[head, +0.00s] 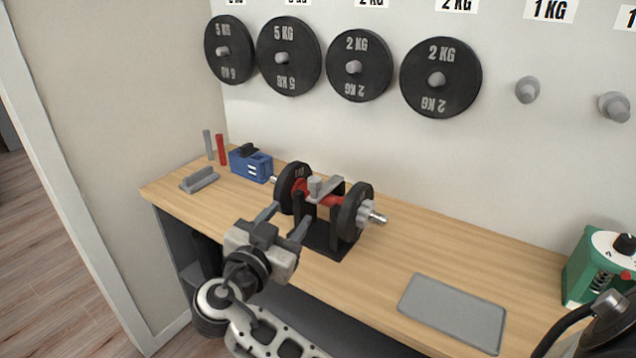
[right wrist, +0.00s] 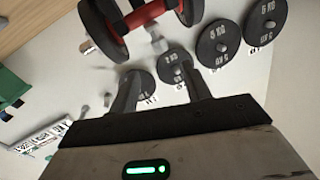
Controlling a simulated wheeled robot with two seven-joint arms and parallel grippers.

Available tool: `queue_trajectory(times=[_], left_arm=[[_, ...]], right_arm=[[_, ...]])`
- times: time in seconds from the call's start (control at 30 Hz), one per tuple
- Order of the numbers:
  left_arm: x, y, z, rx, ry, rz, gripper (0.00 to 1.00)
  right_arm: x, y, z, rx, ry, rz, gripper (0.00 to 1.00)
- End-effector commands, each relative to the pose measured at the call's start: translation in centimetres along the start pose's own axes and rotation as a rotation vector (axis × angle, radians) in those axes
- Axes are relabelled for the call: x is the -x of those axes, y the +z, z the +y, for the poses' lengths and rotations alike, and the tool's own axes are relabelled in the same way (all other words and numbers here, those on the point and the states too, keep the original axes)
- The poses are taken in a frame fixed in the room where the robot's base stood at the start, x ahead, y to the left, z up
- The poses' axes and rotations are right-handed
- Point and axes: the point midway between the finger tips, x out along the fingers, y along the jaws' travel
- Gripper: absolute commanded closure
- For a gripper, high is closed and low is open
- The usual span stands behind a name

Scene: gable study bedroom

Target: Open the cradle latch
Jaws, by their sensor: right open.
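The black cradle (head: 322,239) stands on the wooden bench, bearing a dumbbell with a red handle (head: 328,200) and black plates. The dumbbell also shows at the top of the right wrist view (right wrist: 143,14). The grey cradle latch (head: 325,188), a bar with a stubby knob, lies across the top of the handle. My right gripper (head: 290,214) is open and empty, just in front of the cradle and below the latch. Its spread fingers also show in the right wrist view (right wrist: 160,68), pointing toward the dumbbell. My left gripper is not in view.
A blue box (head: 251,166), a grey block (head: 199,180) and red and grey pegs stand at the bench's left end. A grey mat (head: 452,312) lies to the right, with a green device (head: 597,266) beyond. Weight plates (head: 441,77) hang on the wall.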

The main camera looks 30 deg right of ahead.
Motion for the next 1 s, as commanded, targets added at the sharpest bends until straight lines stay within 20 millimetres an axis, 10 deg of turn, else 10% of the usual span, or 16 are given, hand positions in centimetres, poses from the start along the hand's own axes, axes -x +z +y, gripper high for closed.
queue_trajectory(times=[0.6,1.0], left_arm=[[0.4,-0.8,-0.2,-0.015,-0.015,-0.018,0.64],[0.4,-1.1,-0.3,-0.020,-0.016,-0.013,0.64]], right_arm=[[-12.5,-0.1,0.1,0.005,0.000,-0.001,0.52],[-14.8,0.1,0.0,0.004,-0.003,-0.004,0.52]])
